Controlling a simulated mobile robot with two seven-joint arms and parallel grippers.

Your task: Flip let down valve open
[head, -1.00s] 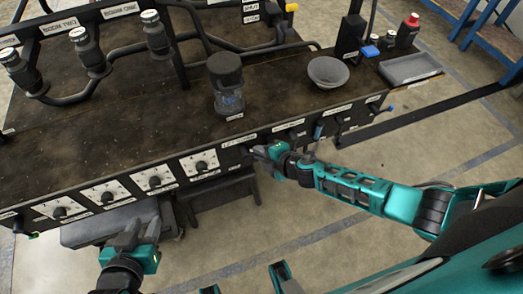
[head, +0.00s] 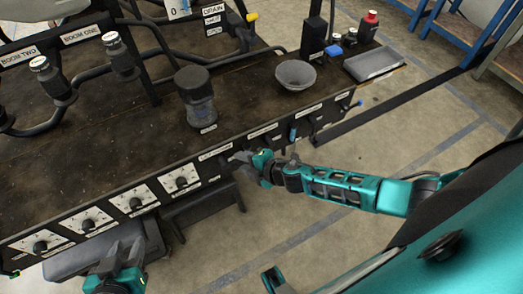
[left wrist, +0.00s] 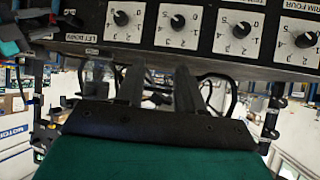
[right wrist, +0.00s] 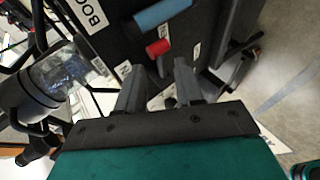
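The LET DOWN label (left wrist: 85,38) is on the console front, beside the trim knobs, in the left wrist view. In the head view, my right gripper (head: 241,157) is close against the console front near the matching label (head: 215,152) and hides what is behind it. In the right wrist view, its fingers (right wrist: 158,78) are apart and empty. A short red handle (right wrist: 158,47) is just beyond the fingertips, with a blue handle (right wrist: 163,14) farther off. Which of these is the let down valve, I cannot tell. My left gripper (head: 120,254) is open and empty below the trim knobs.
Several trim knobs (head: 181,182) line the console front. A clear dark-lidded canister (head: 196,98), a grey bowl (head: 294,75) and a grey tray (head: 373,63) are on the console top (head: 120,150). Open floor is to the right.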

